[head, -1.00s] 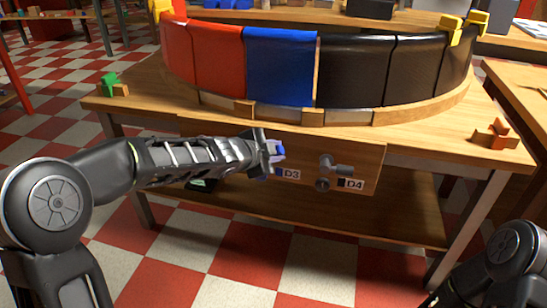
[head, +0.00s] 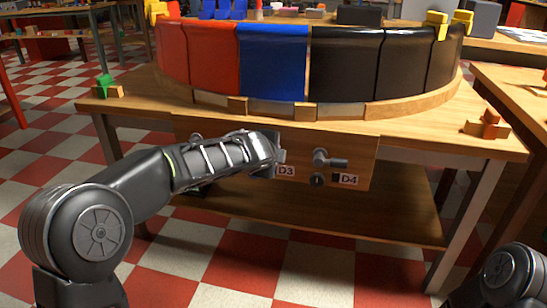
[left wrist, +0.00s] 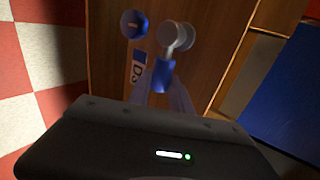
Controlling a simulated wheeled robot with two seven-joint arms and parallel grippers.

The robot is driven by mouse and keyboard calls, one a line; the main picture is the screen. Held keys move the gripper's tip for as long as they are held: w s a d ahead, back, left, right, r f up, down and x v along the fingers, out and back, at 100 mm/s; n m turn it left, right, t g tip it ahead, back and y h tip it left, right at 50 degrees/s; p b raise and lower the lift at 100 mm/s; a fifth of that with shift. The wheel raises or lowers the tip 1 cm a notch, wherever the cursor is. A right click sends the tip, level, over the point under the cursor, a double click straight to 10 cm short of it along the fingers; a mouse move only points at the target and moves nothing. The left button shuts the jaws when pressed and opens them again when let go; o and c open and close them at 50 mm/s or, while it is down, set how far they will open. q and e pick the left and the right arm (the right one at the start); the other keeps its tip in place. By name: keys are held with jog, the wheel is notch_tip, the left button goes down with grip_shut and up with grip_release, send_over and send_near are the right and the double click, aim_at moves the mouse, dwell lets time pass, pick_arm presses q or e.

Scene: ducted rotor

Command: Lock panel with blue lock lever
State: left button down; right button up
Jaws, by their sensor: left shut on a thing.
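The blue panel (head: 273,62) stands upright in the curved row on the table, between a red and a black panel. It also shows at the right of the left wrist view (left wrist: 287,122). The blue lock lever (left wrist: 161,74) is on the wooden front board by the D3 label (left wrist: 138,72), with a grey hub at its pivot. My left gripper (left wrist: 166,94) is shut on the lever's blue end. In the head view my left gripper (head: 275,158) is at the D3 label (head: 286,171) and hides the lever. My right gripper is out of view.
A grey lever (head: 329,160) by the D4 label (head: 349,179) sits right of D3 on the same board. A round blue knob (left wrist: 133,24) is beside the blue lever. A green piece (head: 105,84) and an orange piece (head: 490,122) stand at the table's ends.

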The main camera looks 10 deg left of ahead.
pick_arm(q)
jog(key=shift+f, duration=0.1)
jog(key=c, duration=1.2)
grip_release()
jog(key=shift+o, duration=0.2)
jog(key=p+v, duration=0.1)
jog(key=v, duration=0.6)
jog(key=shift+s+r, duration=0.25)
jog(key=shift+s, duration=0.1)
